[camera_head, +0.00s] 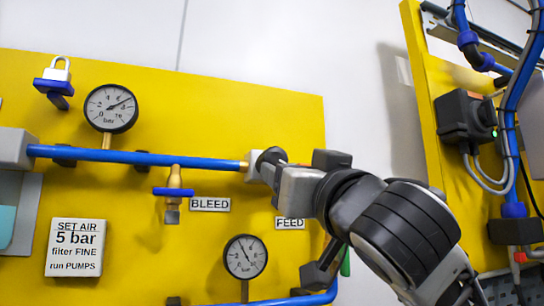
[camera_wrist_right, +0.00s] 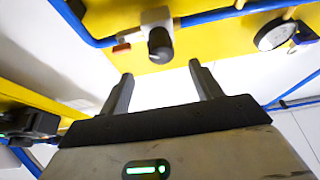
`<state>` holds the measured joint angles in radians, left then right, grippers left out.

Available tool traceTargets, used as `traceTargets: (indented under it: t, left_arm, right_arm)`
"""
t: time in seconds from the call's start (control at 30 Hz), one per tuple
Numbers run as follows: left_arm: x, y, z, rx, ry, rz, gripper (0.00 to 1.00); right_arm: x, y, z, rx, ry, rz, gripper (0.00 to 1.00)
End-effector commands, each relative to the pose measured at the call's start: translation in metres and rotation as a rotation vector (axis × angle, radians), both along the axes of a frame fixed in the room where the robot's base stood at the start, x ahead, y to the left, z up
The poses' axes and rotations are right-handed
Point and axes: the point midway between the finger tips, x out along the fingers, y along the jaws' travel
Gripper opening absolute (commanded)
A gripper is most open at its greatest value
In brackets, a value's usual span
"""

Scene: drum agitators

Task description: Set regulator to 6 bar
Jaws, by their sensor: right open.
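The regulator (camera_head: 253,166) is a pale body at the right end of the upper blue pipe. Its dark round knob (camera_wrist_right: 160,43) shows in the right wrist view, ahead of my right gripper (camera_wrist_right: 160,72). The two fingers are apart and empty, with the knob just beyond their tips. In the head view my right gripper (camera_head: 282,174) is beside the regulator and hides part of it. The upper bar gauge (camera_head: 110,108) has its needle pointing up and right; the exact value is too small to read. My left gripper is not in view.
A sign (camera_head: 76,247) reads "SET AIR 5 bar". A lower gauge (camera_head: 245,257) and a blue-handled bleed valve (camera_head: 173,192) are on the yellow panel. A second panel with a dark box (camera_head: 465,117) and hoses stands at right.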

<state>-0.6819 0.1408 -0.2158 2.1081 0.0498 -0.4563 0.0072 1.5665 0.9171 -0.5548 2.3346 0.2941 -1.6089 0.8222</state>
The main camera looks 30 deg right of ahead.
Motion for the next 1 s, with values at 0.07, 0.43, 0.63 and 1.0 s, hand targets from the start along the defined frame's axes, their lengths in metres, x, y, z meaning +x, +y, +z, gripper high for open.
traceTargets:
  t: [0.07, 0.43, 0.63, 1.0]
  left_arm:
    - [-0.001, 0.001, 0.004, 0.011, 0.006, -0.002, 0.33]
    - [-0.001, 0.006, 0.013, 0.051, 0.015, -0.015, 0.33]
    - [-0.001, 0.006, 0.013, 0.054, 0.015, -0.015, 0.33]
    - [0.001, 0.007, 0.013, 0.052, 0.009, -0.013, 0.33]
  right_arm:
    - [0.018, -0.005, 0.010, 0.002, 0.006, -0.003, 0.64]
    - [0.079, -0.019, 0.036, 0.001, 0.003, 0.000, 0.64]
    - [0.091, -0.022, 0.039, 0.000, 0.001, 0.001, 0.64]
    - [0.092, -0.022, 0.039, -0.001, 0.001, 0.002, 0.42]
